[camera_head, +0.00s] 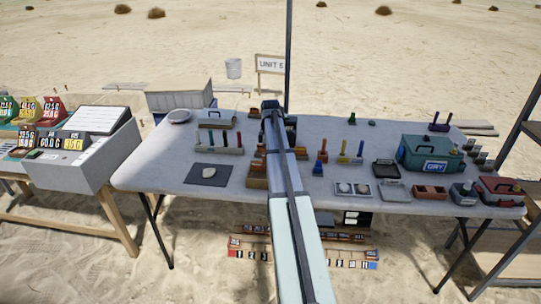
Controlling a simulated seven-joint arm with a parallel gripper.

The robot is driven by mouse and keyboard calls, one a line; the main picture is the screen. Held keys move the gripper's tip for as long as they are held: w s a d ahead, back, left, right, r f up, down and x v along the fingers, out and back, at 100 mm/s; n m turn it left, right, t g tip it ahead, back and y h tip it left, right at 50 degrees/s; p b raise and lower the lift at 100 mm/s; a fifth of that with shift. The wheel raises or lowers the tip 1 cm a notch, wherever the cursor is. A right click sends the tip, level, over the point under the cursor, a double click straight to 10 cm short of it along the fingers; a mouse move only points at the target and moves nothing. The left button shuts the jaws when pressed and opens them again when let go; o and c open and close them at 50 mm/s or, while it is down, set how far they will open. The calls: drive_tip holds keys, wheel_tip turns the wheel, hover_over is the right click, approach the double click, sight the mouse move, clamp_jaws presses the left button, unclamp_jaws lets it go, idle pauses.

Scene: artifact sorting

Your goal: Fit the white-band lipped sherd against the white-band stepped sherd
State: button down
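I cannot make out white bands, a lip or a step on any piece at this size, so I cannot tell which are the two sherds. A pale piece (209,173) lies on a dark square mat (196,180) at the left front of the table. Two pale rounded pieces (345,187) lie on a small tray right of my arm. My arm reaches up the middle of the picture, and its dark end (278,122) is over the far middle of the table. My gripper's fingers are hidden or too small to see, and so is anything in them.
A rack of coloured upright pieces (218,150) stands left of my arm, with more uprights (342,157) on the right. A green toolbox (430,152) and a red box (500,190) fill the right end. A white plate (179,116) is far left.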

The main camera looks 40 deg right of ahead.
drive_tip(key=shift+f, duration=2.35)
idle(0.6)
drive_tip(key=c, duration=1.1)
unclamp_jaws()
drive_tip(key=shift+o, duration=0.2)
wheel_tip(320, 180, up, 14)
drive_tip(key=shift+f, duration=0.1)
